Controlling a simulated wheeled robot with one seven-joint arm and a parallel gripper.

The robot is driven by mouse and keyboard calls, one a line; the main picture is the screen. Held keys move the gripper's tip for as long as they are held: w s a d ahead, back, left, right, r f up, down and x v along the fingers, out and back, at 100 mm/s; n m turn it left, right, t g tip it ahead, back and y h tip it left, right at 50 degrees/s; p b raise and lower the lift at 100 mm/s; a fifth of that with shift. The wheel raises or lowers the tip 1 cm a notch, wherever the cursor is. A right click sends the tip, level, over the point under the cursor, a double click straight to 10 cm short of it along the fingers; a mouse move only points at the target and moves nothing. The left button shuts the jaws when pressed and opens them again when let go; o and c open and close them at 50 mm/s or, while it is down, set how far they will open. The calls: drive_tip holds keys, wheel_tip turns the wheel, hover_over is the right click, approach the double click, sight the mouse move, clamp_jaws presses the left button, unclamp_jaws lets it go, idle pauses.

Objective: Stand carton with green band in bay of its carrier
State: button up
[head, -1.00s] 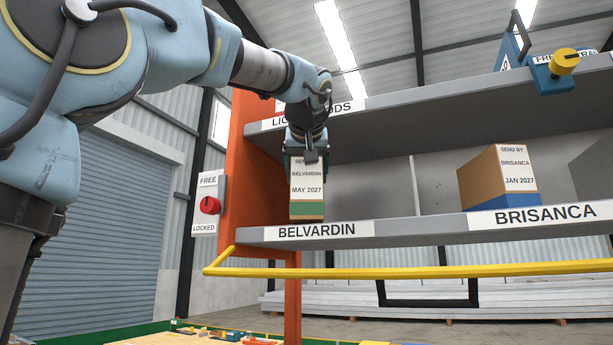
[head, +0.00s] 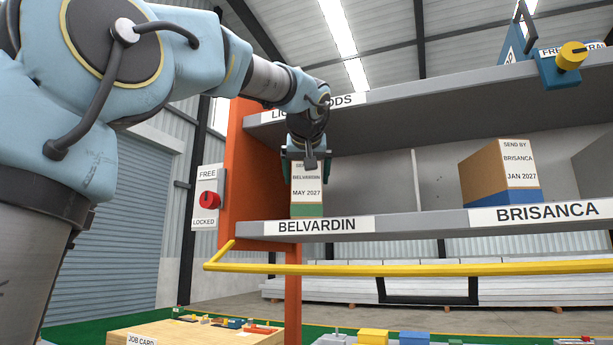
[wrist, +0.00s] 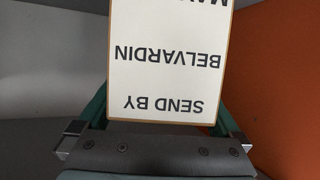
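The carton with the green band (head: 307,188) is upright in the left bay of the middle shelf, above the BELVARDIN label (head: 318,226). Its own label reads SEND BY BELVARDIN, MAY 2027. The bottom of the green band meets the shelf's front edge in the head view, so I cannot tell whether its base touches the shelf. My gripper (head: 308,166) is over the carton's top, with a finger at each side. In the wrist view, the fingers sit close against both sides of the carton (wrist: 165,65), whose label appears upside down; their tips are hidden behind it.
A carton with a blue band (head: 500,175) stands above the BRISANCA label. A lock panel with a red knob (head: 209,200) is left of the orange upright (head: 240,160). A yellow rail (head: 420,268) runs before the shelf. The upper shelf (head: 430,92) is overhead.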

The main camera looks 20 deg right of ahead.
drive_tip(key=shift+s, duration=0.1)
drive_tip(key=b+v, duration=0.3)
drive_tip(key=v, duration=0.9)
drive_tip(key=shift+b, duration=0.35)
drive_tip(key=shift+f, duration=0.1)
